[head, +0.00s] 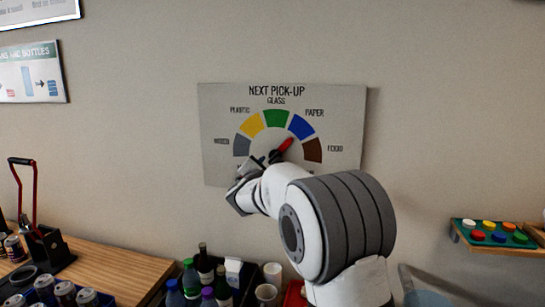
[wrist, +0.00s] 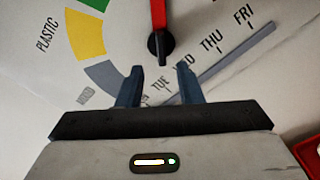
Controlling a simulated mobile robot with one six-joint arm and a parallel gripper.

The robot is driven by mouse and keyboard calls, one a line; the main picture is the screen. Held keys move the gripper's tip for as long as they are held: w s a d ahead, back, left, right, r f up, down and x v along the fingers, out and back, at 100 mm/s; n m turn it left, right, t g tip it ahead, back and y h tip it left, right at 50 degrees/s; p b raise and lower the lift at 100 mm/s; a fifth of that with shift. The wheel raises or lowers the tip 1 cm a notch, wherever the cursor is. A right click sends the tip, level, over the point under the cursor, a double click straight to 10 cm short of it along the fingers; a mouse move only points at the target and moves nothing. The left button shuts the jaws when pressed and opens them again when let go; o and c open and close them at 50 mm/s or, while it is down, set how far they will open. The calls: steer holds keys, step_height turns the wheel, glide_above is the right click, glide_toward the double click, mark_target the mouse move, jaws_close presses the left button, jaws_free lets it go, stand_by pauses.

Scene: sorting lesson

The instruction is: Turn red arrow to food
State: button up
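The pick-up dial board (head: 215,115) hangs on the wall, with yellow, green, blue and brown segments on its arc. Its red arrow (head: 284,147) points up and right, near the border between the blue PAPER segment (head: 301,127) and the brown FOOD segment (head: 313,150). In the wrist view the red arrow (wrist: 158,14) runs up from a black hub (wrist: 160,46). In the head view my gripper (head: 248,172) is at the dial's lower left, and my arm hides the lower board.
A shelf of coloured buttons (head: 492,233) is on the right wall. Bottles and cups (head: 205,275) stand below the board. A wooden counter (head: 115,272) with cans and a red-handled tool (head: 35,215) is at left.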

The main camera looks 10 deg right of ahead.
mark_target(273, 159)
steer(key=p+x, duration=0.2)
steer(key=x, duration=0.3)
steer(key=shift+w+d, duration=0.2)
steer(key=shift+p+x, duration=0.45)
steer(key=shift+x, duration=0.35)
steer(key=shift+c, duration=0.2)
jaws_close()
